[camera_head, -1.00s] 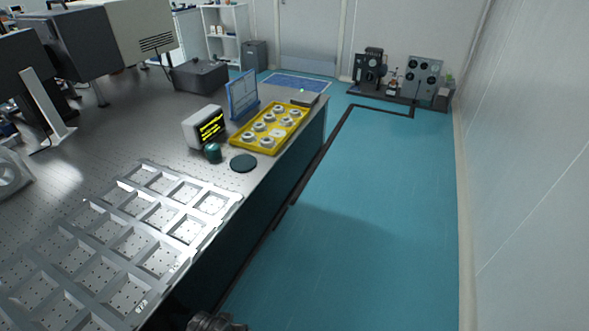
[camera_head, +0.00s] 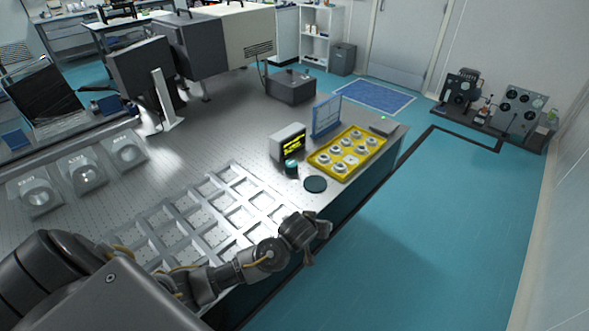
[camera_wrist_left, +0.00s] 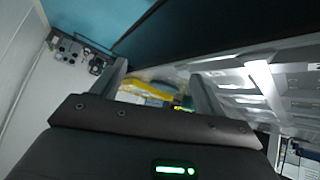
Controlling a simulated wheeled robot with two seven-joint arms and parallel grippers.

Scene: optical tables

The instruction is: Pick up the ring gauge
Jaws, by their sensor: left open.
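Several pale ring-shaped parts (camera_head: 341,167) sit in a yellow tray (camera_head: 318,163) near the far right edge of the table. They look alike, and I cannot tell which one is the ring gauge. My left gripper (camera_head: 318,243) is open and empty by the table's right edge, nearer than the tray and apart from it. In the left wrist view, its two fingers (camera_wrist_left: 158,72) stand apart, with the yellow tray (camera_wrist_left: 152,92) blurred and partly hidden beyond them. My right gripper is not in view.
A grey compartment rack (camera_head: 205,188) lies on the table left of my gripper. A dark round disc (camera_head: 315,185), a small dark cylinder (camera_head: 291,168), a display box (camera_head: 287,142) and a blue upright panel (camera_head: 326,116) stand near the tray.

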